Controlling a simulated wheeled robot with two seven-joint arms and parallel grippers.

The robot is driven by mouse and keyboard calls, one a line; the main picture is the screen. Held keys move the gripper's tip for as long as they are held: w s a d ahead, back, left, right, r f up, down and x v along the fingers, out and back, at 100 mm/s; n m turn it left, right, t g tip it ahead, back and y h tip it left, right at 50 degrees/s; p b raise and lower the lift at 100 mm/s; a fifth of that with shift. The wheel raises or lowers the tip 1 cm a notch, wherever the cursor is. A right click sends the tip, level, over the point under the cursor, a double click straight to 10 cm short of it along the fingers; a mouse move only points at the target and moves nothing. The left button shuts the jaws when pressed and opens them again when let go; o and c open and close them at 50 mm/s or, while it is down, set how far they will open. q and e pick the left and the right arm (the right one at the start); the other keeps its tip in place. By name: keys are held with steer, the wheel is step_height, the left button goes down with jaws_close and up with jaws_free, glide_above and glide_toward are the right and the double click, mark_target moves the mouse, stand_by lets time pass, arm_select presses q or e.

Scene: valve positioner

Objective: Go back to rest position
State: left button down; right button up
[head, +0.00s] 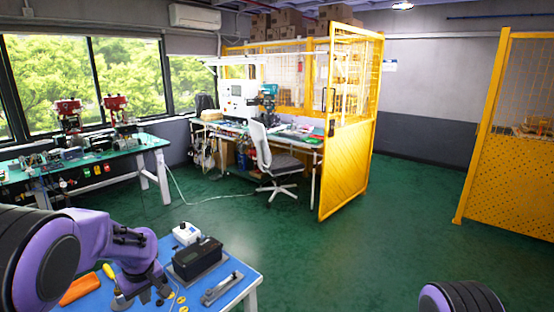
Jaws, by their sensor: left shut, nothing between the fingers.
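The valve positioner appears to be the black box-shaped unit (197,258) on the blue table (238,291) at the lower left. My left arm comes in from the left, and my left gripper (152,297) hangs low over the table, left of the black unit and apart from it. Its fingers are small and dark in the picture; it is shut with nothing in it. Of my right arm only a purple and black link shows at the bottom right edge; my right gripper is out of view.
On the blue table are a white box with a dark knob (186,233), a grey metal bracket (222,288), a yellow-handled screwdriver (110,272) and an orange cloth (80,289). Beyond stand a green-topped workbench (150,142), an office chair (272,160) and a yellow cage door (347,170). The green floor at centre right is clear.

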arm_select(q)
steer(key=s+d+f+m, duration=0.1)
steer(key=s+d+f, duration=0.1)
steer(key=s+f, duration=0.75)
steer(key=s+d+f+m, duration=0.15)
steer(key=s+f, duration=0.45)
steer(key=f, duration=0.7)
steer(key=s+f+t+y, duration=0.1)
steer(key=s, duration=1.9)
step_height(320, 180, down, 9)
steer(key=b, duration=0.8)
steer(key=shift+w+d+m+b, duration=0.3)
steer(key=shift+w+m, duration=0.05)
steer(key=shift+m, duration=0.1)
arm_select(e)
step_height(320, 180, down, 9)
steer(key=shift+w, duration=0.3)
arm_select(q)
steer(key=shift+r, duration=0.1)
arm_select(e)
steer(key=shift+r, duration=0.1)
